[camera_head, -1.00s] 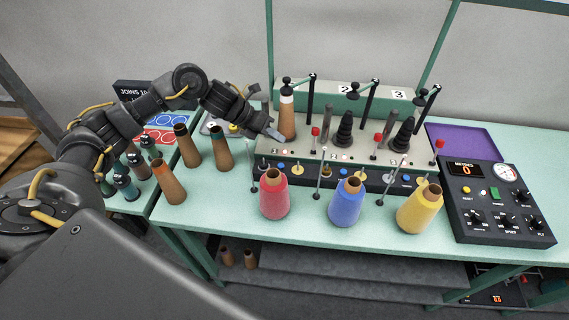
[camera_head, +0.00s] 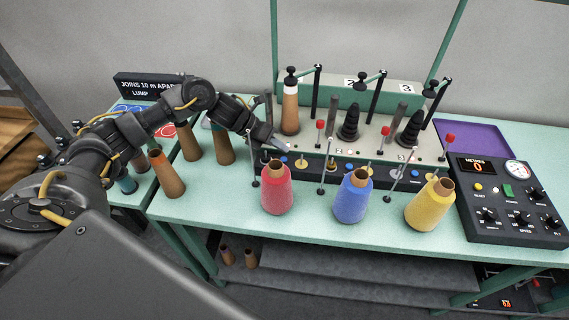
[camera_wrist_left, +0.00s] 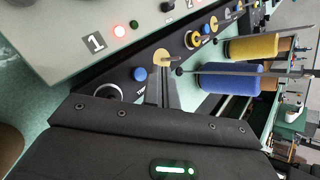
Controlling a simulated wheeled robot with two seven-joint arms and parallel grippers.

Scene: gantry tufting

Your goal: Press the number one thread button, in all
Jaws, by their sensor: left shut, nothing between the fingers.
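My left gripper (camera_head: 284,148) is shut and empty. Its tip is at the front edge of the machine's left station, just above the dark front strip. In the left wrist view the shut fingers (camera_wrist_left: 164,80) reach over the strip and partly cover a brass-coloured disc (camera_wrist_left: 161,58). A blue button (camera_wrist_left: 140,74) is beside the fingers on the strip, on the side of the number 1 label (camera_wrist_left: 94,42); I cannot tell whether they touch. My right gripper is not in view.
Red (camera_head: 276,190), blue (camera_head: 352,198) and yellow (camera_head: 428,207) thread cones stand in front of the strip, with thin upright rods between. A brown cone (camera_head: 290,112) stands at the left station. Bare brown cones (camera_head: 167,176) stand left. A control box (camera_head: 506,205) is at right.

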